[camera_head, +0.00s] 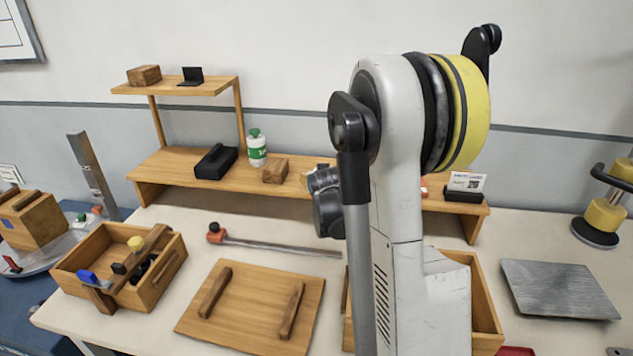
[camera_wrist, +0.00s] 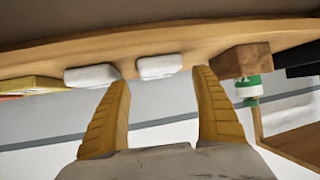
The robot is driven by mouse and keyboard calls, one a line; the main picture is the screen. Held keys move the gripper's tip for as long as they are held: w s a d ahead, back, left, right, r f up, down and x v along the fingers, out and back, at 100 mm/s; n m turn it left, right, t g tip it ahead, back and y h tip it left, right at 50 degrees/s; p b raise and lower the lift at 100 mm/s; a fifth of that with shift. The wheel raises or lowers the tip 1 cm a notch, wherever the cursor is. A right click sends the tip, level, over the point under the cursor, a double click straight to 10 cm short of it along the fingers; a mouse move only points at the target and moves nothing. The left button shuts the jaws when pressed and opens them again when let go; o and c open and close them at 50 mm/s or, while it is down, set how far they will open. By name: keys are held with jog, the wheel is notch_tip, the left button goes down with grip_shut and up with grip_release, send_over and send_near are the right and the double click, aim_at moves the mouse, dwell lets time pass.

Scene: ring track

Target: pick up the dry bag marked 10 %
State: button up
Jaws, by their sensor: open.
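Two small white pillow-shaped things lie side by side on the wooden shelf in the wrist view, which looks upside down: a left one (camera_wrist: 92,76) and a right one (camera_wrist: 160,66). They look like bags, but no marking is readable, so I cannot tell which, if either, is marked 10 %. My gripper (camera_wrist: 161,80) is open and empty, its yellow fingers pointing toward the shelf. The right white thing appears between the fingertips, the left one beside the left fingertip; contact is unclear. In the head view, my arm hides the gripper and most of this shelf stretch.
A wooden block (camera_head: 275,170) and a green-and-white bottle (camera_head: 257,148) stand on the shelf (camera_head: 205,169). A card in a black holder (camera_head: 465,186) stands at its right end. Below are a wooden tool box (camera_head: 168,278), a handled board (camera_head: 252,310) and a grey plate (camera_head: 559,289).

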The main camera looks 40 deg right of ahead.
jog(key=b+x, duration=0.2)
jog(key=x, duration=0.3)
jog(key=shift+w+d, duration=0.25)
jog(key=shift+d, duration=0.1)
jog(key=c, duration=1.1)
